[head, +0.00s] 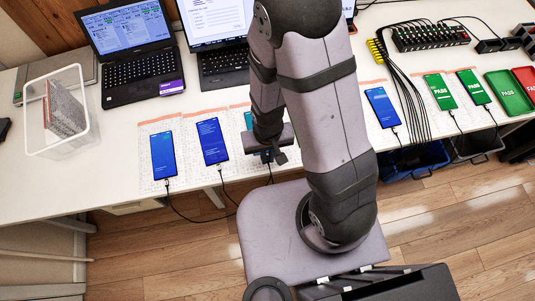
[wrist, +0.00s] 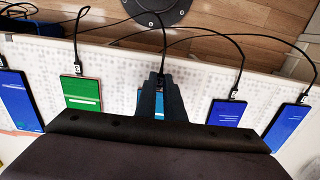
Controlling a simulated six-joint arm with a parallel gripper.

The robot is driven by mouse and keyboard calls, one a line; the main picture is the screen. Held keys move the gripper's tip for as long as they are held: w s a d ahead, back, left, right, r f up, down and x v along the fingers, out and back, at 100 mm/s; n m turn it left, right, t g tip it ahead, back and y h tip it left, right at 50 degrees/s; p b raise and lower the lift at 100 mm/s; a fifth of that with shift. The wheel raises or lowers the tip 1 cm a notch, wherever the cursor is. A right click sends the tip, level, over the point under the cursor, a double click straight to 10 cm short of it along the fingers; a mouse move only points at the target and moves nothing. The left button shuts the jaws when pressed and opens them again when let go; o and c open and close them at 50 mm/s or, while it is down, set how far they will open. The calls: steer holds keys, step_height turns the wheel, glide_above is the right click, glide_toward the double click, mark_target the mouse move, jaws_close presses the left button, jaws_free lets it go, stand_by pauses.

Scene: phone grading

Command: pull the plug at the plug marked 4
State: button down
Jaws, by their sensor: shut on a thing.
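My gripper (wrist: 161,82) is shut at the lower edge of the middle phone (wrist: 152,117), around the end of its cable (wrist: 163,45). The fingers hide the plug and most of that phone's lit blue screen. I cannot read a number there. In the head view my gripper (head: 270,155) is low over the front edge of the table, partly hidden by my arm. Neighbouring plugs, such as the plug (wrist: 77,68) at the green phone and the plug (wrist: 234,93) at the blue phone, carry small tags too small to read for certain.
A green-screen phone (wrist: 83,94) and a blue phone (wrist: 228,113) lie on either side, with cables over the table edge. Two laptops (head: 128,45) stand behind. A clear bin (head: 62,110) is at the left. Green and red trays (head: 508,92) are at the right.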

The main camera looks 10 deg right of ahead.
steer(key=shift+f+b, duration=1)
steer(key=shift+f, duration=0.2)
steer(key=c, duration=1.8)
jaws_free()
steer(key=shift+r, duration=0.1)
steer(key=shift+r+p, duration=2.95)
